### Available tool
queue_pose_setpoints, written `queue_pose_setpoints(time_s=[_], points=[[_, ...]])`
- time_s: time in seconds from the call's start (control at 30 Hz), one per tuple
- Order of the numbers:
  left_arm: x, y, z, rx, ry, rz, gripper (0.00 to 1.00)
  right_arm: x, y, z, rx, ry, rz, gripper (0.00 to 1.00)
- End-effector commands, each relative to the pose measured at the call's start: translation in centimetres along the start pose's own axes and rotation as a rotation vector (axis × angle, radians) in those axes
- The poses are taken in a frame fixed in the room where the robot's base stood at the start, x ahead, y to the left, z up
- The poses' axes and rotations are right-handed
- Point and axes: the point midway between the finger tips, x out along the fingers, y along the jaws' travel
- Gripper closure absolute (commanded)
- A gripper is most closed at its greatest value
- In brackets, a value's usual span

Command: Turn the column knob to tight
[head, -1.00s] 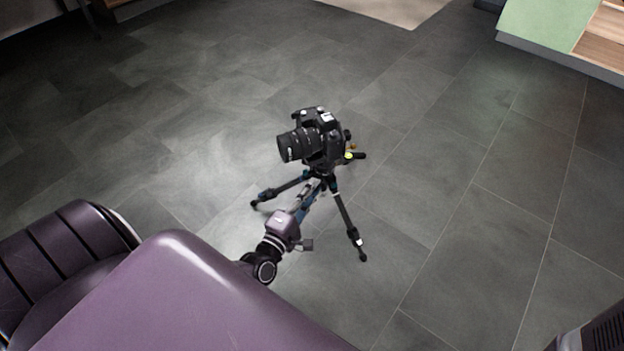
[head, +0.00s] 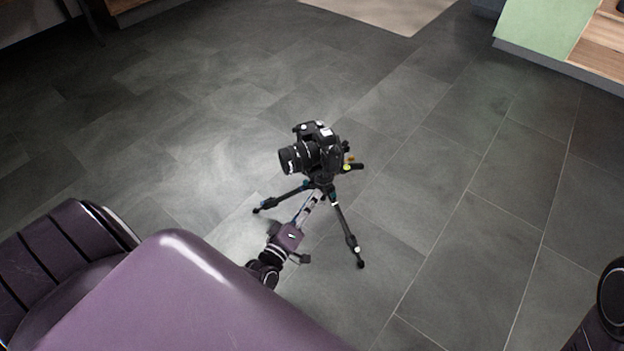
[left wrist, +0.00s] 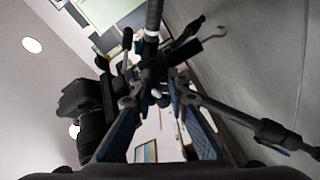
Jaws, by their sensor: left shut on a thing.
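A black camera (head: 313,148) with a long lens sits on top of a small black tripod (head: 347,234) that stands on the floor with its legs spread. My left gripper (head: 311,202) reaches in from the lower left to the column just under the camera. In the left wrist view the two fingers (left wrist: 156,97) are shut on a small part at the column, which I take to be the column knob; it is mostly hidden between the tips. That view also shows the camera (left wrist: 84,108) at left and a tripod leg (left wrist: 240,120) at right. My right gripper is out of view.
The tiled floor (head: 470,240) around the tripod is clear. A hook (left wrist: 217,32) hangs from the lower end of the column. A light mat (head: 385,12) and a green and wood unit (head: 545,32) are far back.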

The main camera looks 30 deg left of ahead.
Motion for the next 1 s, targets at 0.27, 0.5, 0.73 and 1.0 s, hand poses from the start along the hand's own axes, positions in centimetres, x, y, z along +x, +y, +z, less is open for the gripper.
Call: queue_pose_setpoints(time_s=[0.27,0.5,0.73,1.0], points=[[0.0,-0.02,0.05,0.019,-0.001,0.0,1.0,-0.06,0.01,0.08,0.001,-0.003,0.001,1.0],[0.0,-0.03,0.05,0.018,-0.001,0.0,1.0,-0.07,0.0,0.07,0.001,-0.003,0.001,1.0],[0.0,-0.03,0.03,0.017,-0.001,0.0,0.67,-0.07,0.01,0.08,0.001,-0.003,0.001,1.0],[-0.31,-0.04,0.02,0.017,-0.001,0.0,0.67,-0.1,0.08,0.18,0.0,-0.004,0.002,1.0]])
